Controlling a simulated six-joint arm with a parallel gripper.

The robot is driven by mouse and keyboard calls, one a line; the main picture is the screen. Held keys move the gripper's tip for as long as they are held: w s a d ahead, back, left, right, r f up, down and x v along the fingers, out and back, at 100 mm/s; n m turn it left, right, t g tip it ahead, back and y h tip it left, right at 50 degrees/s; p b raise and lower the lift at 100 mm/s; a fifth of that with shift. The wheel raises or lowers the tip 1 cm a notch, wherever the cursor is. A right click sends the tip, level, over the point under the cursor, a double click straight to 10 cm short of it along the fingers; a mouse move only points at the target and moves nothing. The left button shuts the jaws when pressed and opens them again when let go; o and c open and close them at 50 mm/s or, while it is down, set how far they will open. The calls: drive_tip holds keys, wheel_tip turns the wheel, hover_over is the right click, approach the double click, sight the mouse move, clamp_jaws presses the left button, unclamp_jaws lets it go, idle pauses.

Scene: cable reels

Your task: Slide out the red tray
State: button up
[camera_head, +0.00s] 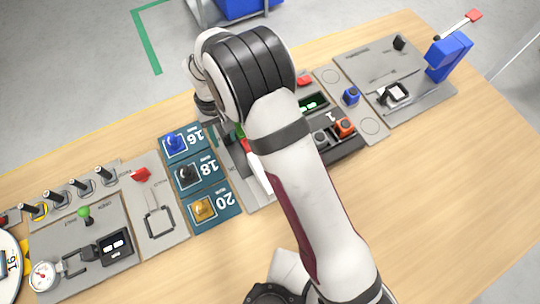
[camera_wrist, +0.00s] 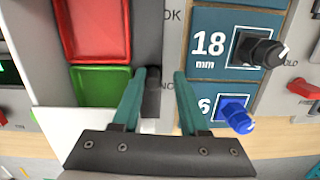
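The red tray (camera_wrist: 92,28) shows in the wrist view at upper left, directly above the green tray (camera_wrist: 100,86) in the picture. In the head view, only a small red strip (camera_head: 246,146) shows beside my arm; the rest is hidden. My gripper (camera_wrist: 167,72) has two teal fingers spread apart, to the right of both trays. A dark grey peg-like piece (camera_wrist: 152,92) shows between the fingers, close to the left one. I cannot tell whether they touch. In the head view, my arm hides most of the gripper.
Blue plates marked 18 (camera_wrist: 210,43) and 16 (camera_head: 181,141) carry knobs right of the gripper in the wrist view. A blue knob (camera_wrist: 235,115) is close to the right finger. Panels with switches line the wooden table (camera_head: 430,190), whose front is clear.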

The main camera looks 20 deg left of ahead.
drive_tip(key=shift+o, duration=0.2)
drive_tip(key=shift+w+a+r+n+t+y, duration=0.1)
drive_tip(key=shift+w+a+n+t+y, duration=0.2)
drive_tip(key=shift+w, duration=0.4)
drive_tip(key=shift+w+a+n+t, duration=0.1)
drive_tip(key=shift+w+a+t, duration=0.25)
drive_tip(key=shift+w, duration=0.35)
wheel_tip(320, 180, up, 7)
drive_tip(key=shift+r, duration=0.15)
drive_tip(key=shift+c, duration=0.9)
drive_tip(key=shift+t+y, duration=0.25)
drive_tip(key=shift+y, duration=0.15)
drive_tip(key=s+d, duration=0.1)
drive_tip(key=s+d+r, duration=0.1)
drive_tip(key=s+d, duration=0.1)
drive_tip(key=s, duration=0.1)
drive_tip(key=shift+d+r, duration=0.25)
drive_tip(key=shift+d, duration=0.05)
clamp_jaws()
wheel_tip(320, 180, down, 8)
drive_tip(key=shift+f, duration=0.25)
